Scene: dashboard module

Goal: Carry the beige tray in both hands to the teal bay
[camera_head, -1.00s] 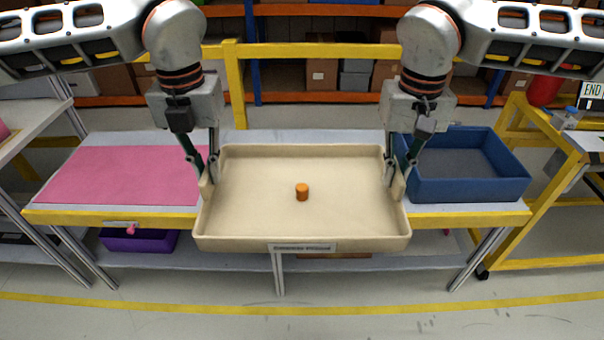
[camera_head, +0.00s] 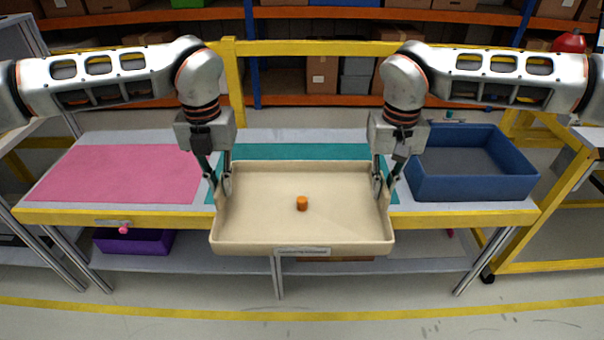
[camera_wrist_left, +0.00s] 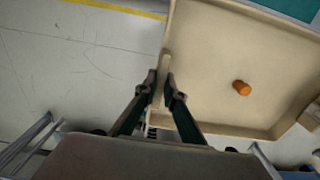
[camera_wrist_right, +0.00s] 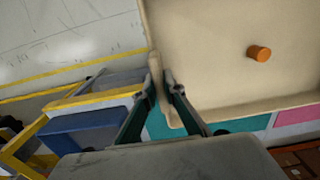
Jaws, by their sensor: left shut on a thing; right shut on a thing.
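The beige tray (camera_head: 262,222) is held level between my two grippers, in front of and above the bench's front edge. A small orange cylinder (camera_head: 302,203) stands upright near the middle of its floor. My left gripper (camera_wrist_left: 162,88) is shut on the tray's left wall; it also shows in the head view (camera_head: 221,190). My right gripper (camera_wrist_right: 160,85) is shut on the right wall; it also shows in the head view (camera_head: 384,190). The teal bay (camera_head: 300,152) is a flat teal area on the bench behind the tray, partly hidden by it.
A pink mat (camera_head: 120,173) lies left of the teal bay, and a blue bin (camera_head: 472,183) stands right of it. A purple bin (camera_head: 150,242) is on the lower shelf. A yellow rail (camera_head: 310,48) runs behind the bench.

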